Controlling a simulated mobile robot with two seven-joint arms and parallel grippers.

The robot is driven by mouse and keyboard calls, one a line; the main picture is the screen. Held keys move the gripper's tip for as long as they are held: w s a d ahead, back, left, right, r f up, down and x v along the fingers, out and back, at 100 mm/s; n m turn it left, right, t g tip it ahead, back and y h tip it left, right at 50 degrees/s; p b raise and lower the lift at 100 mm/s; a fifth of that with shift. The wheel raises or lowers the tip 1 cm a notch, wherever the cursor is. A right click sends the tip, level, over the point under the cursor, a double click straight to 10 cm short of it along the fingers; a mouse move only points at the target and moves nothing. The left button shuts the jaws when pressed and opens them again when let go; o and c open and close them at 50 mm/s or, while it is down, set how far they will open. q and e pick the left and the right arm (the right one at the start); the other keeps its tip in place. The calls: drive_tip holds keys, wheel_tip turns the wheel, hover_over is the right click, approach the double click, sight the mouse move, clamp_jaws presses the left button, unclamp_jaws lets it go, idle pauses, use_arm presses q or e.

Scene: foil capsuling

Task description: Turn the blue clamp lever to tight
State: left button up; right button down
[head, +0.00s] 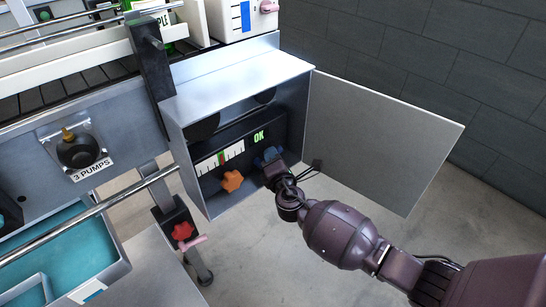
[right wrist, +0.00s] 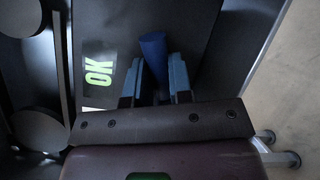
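The blue clamp lever (right wrist: 153,48) stands between the two fingers of my right gripper (right wrist: 156,80) in the right wrist view. The fingers lie close against both its sides, and its far end shows past the fingertips. In the head view my right gripper (head: 275,170) reaches into the open grey cabinet (head: 235,85), and the blue lever (head: 267,156) is mostly hidden by it. A green "OK" label (head: 259,136) lies just above the lever; it also shows in the right wrist view (right wrist: 99,76). My left gripper is not in view.
An orange knob (head: 232,181) sits left of the lever, below a white scale (head: 220,158) with a green mark. The open cabinet door (head: 385,135) stands to the right, behind my arm. A red knob (head: 183,231) is lower left. Open floor lies below.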

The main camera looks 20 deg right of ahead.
drive_tip(key=shift+d+f+m+g+p, duration=0.15)
drive_tip(key=shift+m+g+p, duration=0.35)
drive_tip(key=shift+m, duration=0.6)
drive_tip(key=shift+w+f+m+g+p, duration=0.1)
drive_tip(key=shift+f+m+g+p, duration=0.1)
drive_tip(key=shift+m+g+p, duration=0.3)
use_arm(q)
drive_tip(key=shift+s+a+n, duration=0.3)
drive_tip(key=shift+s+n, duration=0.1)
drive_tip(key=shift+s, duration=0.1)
use_arm(e)
drive_tip(key=shift+f+m+y, duration=0.3)
drive_tip(key=shift+f+m, duration=0.2)
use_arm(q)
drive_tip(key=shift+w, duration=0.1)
use_arm(e)
drive_tip(key=c, duration=1)
unclamp_jaws()
drive_tip(key=shift+c, duration=0.2)
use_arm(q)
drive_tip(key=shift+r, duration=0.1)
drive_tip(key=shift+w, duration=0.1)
